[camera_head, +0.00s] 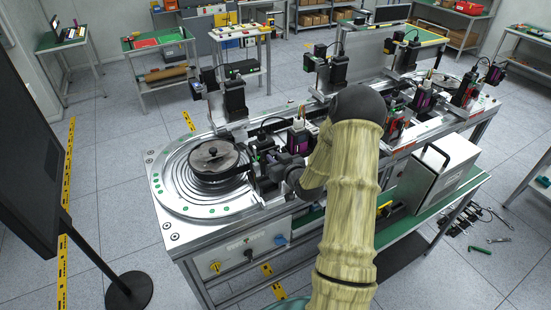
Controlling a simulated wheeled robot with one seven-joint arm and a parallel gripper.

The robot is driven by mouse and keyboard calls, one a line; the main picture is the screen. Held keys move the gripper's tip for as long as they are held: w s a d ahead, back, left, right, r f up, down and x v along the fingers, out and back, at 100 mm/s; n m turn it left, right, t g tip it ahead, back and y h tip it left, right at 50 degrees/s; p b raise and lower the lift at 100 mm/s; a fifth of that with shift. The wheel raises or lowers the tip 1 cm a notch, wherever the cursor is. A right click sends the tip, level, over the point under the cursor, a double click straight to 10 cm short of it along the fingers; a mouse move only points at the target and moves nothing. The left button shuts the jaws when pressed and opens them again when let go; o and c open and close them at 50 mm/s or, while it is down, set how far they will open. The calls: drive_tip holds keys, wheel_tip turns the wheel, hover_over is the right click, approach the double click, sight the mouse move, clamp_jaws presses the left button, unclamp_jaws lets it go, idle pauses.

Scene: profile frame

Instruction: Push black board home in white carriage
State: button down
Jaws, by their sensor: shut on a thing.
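My arm reaches over the front of the metal conveyor station and bends down to the left. My gripper (264,178) is a dark shape low over the station, just right of the round turntable end. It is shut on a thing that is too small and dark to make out. I cannot pick out the black board for certain against the dark gripper and the machinery. I cannot tell the white carriage apart either. How board and carriage sit to each other is hidden or too small to see.
A round dark lidded disc (214,155) sits on the turntable (177,196) left of my gripper. A black post unit (235,97) stands behind. A white box with a black handle (438,172) is at right. A dark screen (42,125) stands at far left.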

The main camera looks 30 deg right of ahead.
drive_tip(key=shift+s+a+f+b, duration=0.1)
drive_tip(key=shift+a+f+b, duration=0.05)
drive_tip(key=shift+f+b, duration=0.55)
drive_tip(key=shift+s+a+f+b, duration=0.15)
drive_tip(key=shift+f+b, duration=0.35)
drive_tip(key=shift+b, duration=0.35)
drive_tip(key=shift+w, duration=0.15)
drive_tip(key=shift+b, duration=0.3)
drive_tip(key=shift+a+b, duration=0.2)
drive_tip(key=shift+b, duration=0.1)
drive_tip(key=shift+d+b, duration=0.15)
drive_tip(key=shift+b, duration=0.15)
idle(1.0)
wheel_tip(320, 180, down, 6)
drive_tip(key=b, duration=0.6)
idle(2.9)
